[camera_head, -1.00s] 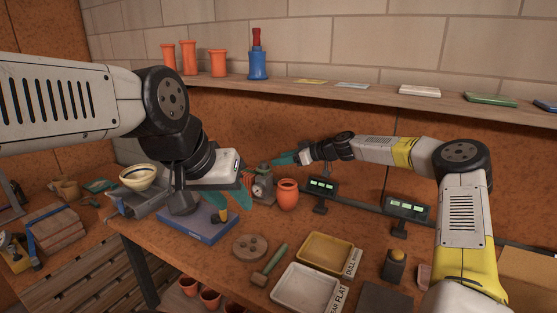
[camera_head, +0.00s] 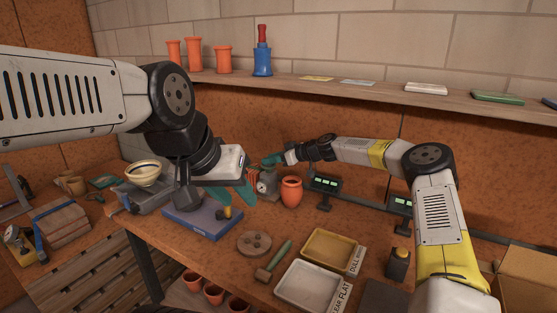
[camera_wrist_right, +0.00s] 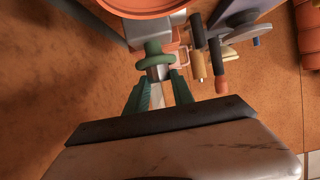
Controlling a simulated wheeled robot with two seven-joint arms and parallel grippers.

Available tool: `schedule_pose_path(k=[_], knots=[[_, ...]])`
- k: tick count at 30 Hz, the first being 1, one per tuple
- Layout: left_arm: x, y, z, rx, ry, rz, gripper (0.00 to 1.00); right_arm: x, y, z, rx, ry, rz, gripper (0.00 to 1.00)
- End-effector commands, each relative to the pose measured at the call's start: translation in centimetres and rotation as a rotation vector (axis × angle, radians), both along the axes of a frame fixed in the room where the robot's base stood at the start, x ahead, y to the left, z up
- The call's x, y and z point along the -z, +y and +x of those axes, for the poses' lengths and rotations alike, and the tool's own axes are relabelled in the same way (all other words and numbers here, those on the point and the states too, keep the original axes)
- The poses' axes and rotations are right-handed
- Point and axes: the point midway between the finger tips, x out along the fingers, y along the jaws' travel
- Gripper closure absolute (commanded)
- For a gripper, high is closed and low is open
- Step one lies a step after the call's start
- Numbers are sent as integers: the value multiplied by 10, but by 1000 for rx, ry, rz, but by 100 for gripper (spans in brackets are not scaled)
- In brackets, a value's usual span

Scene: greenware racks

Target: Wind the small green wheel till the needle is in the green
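A small gauge with a round pale dial (camera_head: 262,187) stands at the back of the bench; its needle is too small to read. In the head view the right gripper (camera_head: 272,159) is just above the gauge. My left gripper (camera_head: 235,191) is open, with its teal fingers apart, just left of the gauge and over the blue board's far side.
An orange pot (camera_head: 291,191) stands close right of the gauge. A blue board (camera_head: 200,222) lies below my left gripper, and a cream bowl (camera_head: 143,173) stands left. A yellow tray (camera_head: 327,247), a white tray (camera_head: 307,285) and a mallet (camera_head: 275,260) lie in front.

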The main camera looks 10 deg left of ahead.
Motion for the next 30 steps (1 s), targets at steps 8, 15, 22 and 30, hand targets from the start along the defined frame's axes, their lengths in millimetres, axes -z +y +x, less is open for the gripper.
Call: schedule_pose_path(k=[8, 15, 22, 30], knots=[[0, 0, 0, 0, 0, 0, 64, 0, 0, 0, 3, -1, 0, 100], [0, 0, 0, 0, 0, 0, 64, -1, 0, -2, 53, -1, -2, 100], [0, 0, 0, 0, 0, 0, 64, -1, 2, -5, 198, -2, -4, 100], [0, 0, 0, 0, 0, 0, 64, -2, 7, -8, 444, -8, -6, 100]])
